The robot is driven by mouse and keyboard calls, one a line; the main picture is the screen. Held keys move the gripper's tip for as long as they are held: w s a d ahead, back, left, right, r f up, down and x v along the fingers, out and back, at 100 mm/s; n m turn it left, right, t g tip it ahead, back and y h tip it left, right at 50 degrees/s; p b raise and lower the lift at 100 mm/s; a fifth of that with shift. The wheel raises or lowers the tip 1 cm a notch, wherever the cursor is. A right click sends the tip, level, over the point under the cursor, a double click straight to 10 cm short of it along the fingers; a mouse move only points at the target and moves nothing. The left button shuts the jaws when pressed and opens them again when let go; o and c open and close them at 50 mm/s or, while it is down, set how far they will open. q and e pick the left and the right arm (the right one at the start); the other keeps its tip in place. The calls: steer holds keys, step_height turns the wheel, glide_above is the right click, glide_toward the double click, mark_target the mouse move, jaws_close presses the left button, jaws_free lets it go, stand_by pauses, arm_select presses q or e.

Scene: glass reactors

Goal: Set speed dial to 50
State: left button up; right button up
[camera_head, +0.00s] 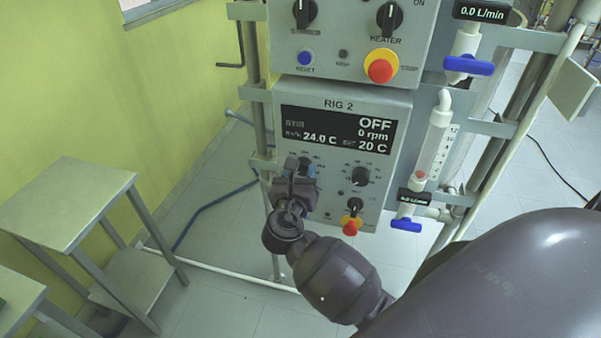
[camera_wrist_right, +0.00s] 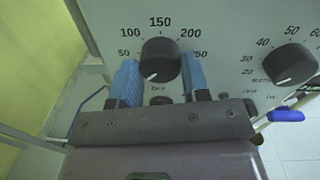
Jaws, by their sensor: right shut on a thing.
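The speed dial (camera_wrist_right: 160,60) is a black round knob on the left of the lower RIG 2 panel (camera_head: 335,190). In the right wrist view its scale reads 50, 100, 150, 200 and 250, and its white pointer aims to the lower left, below the 50 mark. My right gripper (camera_head: 298,180) is at this dial and hides most of it in the head view. Its blue fingertips (camera_wrist_right: 159,82) sit on either side of the knob, shut on it. The display (camera_head: 340,130) reads OFF, 0 rpm, 24.0 C and 20 C. My left gripper is not in view.
A second black dial (camera_head: 360,176) is right of the speed dial. A glass tube (camera_head: 433,140) with blue-handled valves stands to the right. A metal side table (camera_head: 68,196) is at the left.

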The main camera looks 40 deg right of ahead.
steer(key=shift+m+p, duration=0.4)
steer(key=shift+m, duration=1.2)
steer(key=m, duration=0.3)
steer(key=shift+f+b, duration=0.15)
steer(key=shift+b, duration=0.25)
steer(key=shift+m+b, duration=0.35)
steer(key=shift+m, duration=0.85)
steer(key=o, duration=0.9)
